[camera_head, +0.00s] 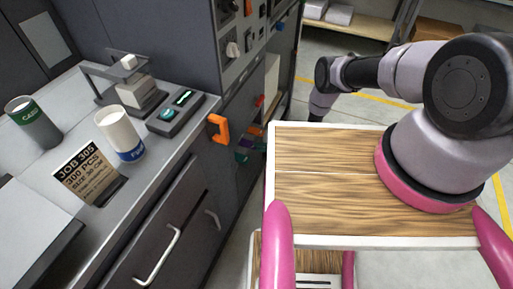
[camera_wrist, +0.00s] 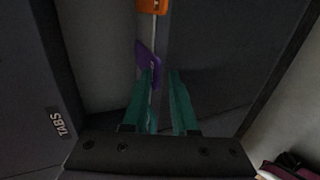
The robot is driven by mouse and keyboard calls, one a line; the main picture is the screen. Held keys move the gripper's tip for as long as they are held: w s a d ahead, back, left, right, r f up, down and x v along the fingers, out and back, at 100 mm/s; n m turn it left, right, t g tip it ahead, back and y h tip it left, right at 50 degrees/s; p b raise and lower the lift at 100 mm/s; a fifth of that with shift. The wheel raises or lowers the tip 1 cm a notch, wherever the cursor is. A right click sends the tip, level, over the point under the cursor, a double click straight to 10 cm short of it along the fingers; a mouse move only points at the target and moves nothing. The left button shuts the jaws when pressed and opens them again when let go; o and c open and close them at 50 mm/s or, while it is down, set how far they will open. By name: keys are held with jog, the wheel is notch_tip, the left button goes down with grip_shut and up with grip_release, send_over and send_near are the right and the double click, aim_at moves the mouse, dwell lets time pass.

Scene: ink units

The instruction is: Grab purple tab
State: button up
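The purple tab (camera_wrist: 148,62) shows in the wrist view above the fingertips, nearer the left finger, whose tip overlaps its lower part. My gripper (camera_wrist: 161,73) has two teal fingers with a clear gap between them, and nothing is visibly held. I cannot tell whether the left finger touches the tab. In the head view a small purple patch (camera_head: 241,157) shows low beside the dark cabinet, with teal close by. Most of my gripper is hard to make out there.
An orange handle (camera_head: 218,128) sticks out from the cabinet; an orange part (camera_wrist: 152,5) is also above the tab in the wrist view. A TABS label (camera_wrist: 60,122) is on the dark panel at left. The counter (camera_head: 75,95) holds cups and a job card.

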grip_shut()
jog(key=shift+r, duration=1.25)
jog(key=v, duration=1.5)
jog(key=shift+f, duration=0.4)
